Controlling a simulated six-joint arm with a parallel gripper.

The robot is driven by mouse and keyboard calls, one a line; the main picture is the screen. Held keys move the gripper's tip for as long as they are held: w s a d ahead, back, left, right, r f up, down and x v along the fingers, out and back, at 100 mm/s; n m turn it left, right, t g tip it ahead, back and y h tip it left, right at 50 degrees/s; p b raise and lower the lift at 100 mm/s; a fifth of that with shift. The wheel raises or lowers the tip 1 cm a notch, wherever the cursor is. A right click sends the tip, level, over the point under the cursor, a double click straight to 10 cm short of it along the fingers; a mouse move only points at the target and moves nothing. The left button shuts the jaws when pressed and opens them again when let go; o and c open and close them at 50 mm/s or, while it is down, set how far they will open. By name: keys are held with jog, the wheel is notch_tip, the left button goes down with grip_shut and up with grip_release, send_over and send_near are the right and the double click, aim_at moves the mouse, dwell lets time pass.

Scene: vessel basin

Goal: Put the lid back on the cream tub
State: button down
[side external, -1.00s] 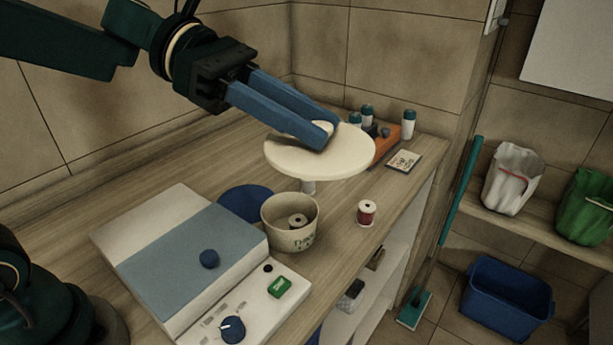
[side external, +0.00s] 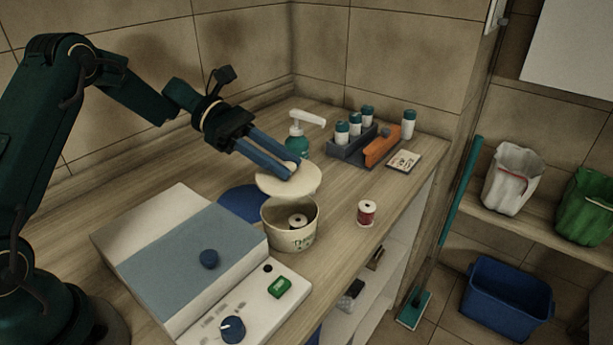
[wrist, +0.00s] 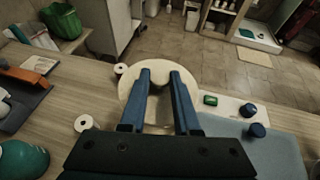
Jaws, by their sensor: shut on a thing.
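The cream tub (side external: 290,238) stands upright and uncovered on the counter, with a spool-like thing (side external: 298,221) inside it. The round cream lid (side external: 289,184) is held roughly level above the tub's back part and hides some of its far rim. Whether lid and rim touch is unclear. My gripper (side external: 291,171) is shut on the lid's small raised knob, reaching in from the upper left. In the wrist view, the lid (wrist: 134,88) spreads around the fingertips of my gripper (wrist: 160,76) and hides most of the tub.
A box-like device (side external: 190,250) with a blue knob and green button stands left of the tub. A blue disc (side external: 240,203) lies behind it. A red-and-white spool (side external: 367,213) stands right. A teal pump bottle (side external: 297,145) and bottle rack (side external: 350,150) stand behind.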

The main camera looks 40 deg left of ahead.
jog(key=shift+f, duration=3)
jog(key=shift+f, duration=0.15)
jog(key=shift+c, duration=0.4)
grip_release()
jog(key=shift+r, duration=3.5)
